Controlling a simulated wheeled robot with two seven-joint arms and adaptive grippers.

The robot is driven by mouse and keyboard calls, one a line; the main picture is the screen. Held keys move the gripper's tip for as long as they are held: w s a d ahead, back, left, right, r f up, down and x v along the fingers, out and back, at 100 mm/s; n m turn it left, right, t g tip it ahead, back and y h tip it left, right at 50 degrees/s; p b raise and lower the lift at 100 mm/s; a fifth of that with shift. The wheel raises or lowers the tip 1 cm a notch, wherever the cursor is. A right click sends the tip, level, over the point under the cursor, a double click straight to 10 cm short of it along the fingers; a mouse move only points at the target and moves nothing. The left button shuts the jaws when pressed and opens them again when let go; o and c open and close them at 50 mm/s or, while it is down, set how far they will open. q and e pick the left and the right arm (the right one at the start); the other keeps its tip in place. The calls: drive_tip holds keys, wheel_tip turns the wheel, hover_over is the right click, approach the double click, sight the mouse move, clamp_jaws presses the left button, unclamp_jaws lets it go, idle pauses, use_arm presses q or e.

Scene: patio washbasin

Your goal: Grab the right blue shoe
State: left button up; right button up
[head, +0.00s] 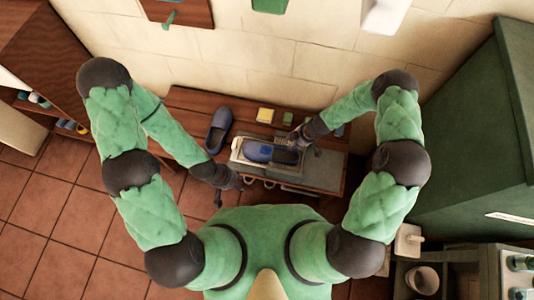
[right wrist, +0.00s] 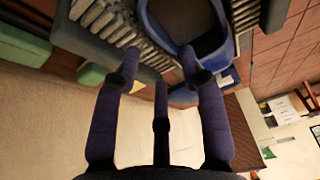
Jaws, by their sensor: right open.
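The right blue shoe (head: 259,153) lies in the pale washbasin (head: 236,158), toe to the left and dark opening to the right. In the right wrist view the blue shoe (right wrist: 228,48) fills the top middle, its dark inside showing. My right gripper (head: 299,137) is open and empty by the shoe's opening end; in the right wrist view its fingers (right wrist: 160,62) are spread, one fingertip overlapping the shoe's rim. I cannot tell whether it touches. The other blue shoe (head: 218,129) is on the wooden bench to the left. My left gripper (head: 228,190) hangs empty in front of the basin, fingers apart.
A wooden shelf (head: 45,60) is at left. Open tiled floor (head: 70,220) lies at left front.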

sight(282, 149)
drive_tip(key=shift+b+x, duration=1.25)
drive_tip(key=shift+x, duration=2.35)
drive_tip(key=shift+w+a, duration=0.1)
drive_tip(key=shift+r, duration=0.1)
clamp_jaws()
